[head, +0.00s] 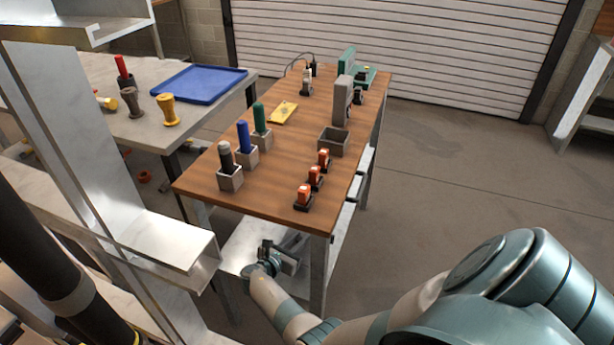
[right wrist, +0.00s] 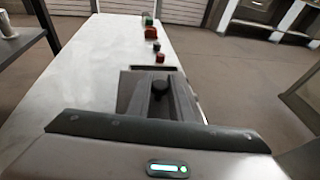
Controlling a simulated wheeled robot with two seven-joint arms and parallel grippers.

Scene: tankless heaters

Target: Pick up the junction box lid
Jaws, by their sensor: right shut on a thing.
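My right gripper (head: 278,254) is low beside the near end of the wooden table, over the pale lower shelf. In the right wrist view it (right wrist: 160,92) is shut on a grey piece, which appears to be the junction box lid (head: 290,263). The fingers hide much of this piece. I cannot tell whether the piece touches the shelf. My left gripper is not in view.
The wooden table (head: 268,186) carries upright tools in grey blocks, orange-red switches (head: 303,196) and an open grey box (head: 333,142). Its lower shelf (right wrist: 85,75) holds several red and green pieces. Metal shelving (head: 160,240) stands close at left. Floor at right is clear.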

